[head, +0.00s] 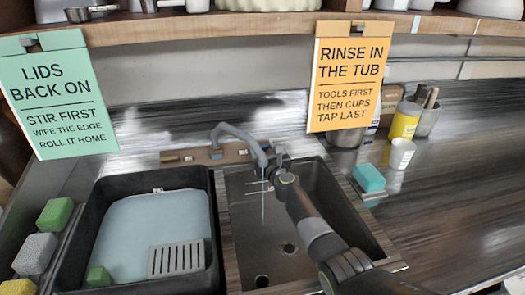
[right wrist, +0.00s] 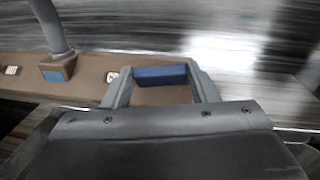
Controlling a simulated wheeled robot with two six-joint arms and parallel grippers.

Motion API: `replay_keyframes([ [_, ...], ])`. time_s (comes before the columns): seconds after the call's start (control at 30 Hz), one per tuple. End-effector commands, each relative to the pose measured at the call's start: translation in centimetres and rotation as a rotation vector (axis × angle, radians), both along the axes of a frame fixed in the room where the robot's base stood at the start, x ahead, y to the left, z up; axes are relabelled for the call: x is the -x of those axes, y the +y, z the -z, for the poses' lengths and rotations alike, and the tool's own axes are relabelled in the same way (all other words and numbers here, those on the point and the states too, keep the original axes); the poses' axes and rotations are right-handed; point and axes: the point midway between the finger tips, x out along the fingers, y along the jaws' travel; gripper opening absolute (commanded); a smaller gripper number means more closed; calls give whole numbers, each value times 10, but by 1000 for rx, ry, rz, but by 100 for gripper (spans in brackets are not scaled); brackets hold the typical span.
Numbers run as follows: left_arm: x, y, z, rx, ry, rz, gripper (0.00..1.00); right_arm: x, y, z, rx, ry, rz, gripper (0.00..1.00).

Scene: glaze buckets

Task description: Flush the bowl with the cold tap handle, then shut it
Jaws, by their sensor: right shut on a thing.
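The grey tap (head: 238,137) arches from a brown ledge (head: 190,157) behind the sink bowl (head: 335,213). A thin pale stream of water falls from its spout into the bowl. My right gripper (head: 279,155) is at the right end of the ledge, beside the spout. In the right wrist view, my right gripper (right wrist: 160,82) is shut on the blue cold tap handle (right wrist: 160,75), a finger at each end. In the head view the gripper hides the handle. Two dark round openings show in the bowl floor. My left gripper is not in view.
A black tub (head: 82,235) with pale liquid and a grey slotted plate (head: 176,258) stands left of the bowl. Sponges lie at far left. A teal sponge (head: 369,177), white cup (head: 401,153) and yellow container (head: 405,120) stand right. Two signs hang from the shelf (head: 200,29).

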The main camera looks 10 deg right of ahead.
Motion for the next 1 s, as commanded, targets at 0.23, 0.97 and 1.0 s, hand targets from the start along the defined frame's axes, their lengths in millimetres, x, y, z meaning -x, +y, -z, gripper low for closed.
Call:
replay_keyframes([
  [0.23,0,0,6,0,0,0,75,-2,-6,0,135,-1,-175,30],
  [0.97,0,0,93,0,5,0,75,-7,-12,0,497,-1,-665,30],
  [1.0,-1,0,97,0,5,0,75,-8,-12,0,509,0,-682,30],
])
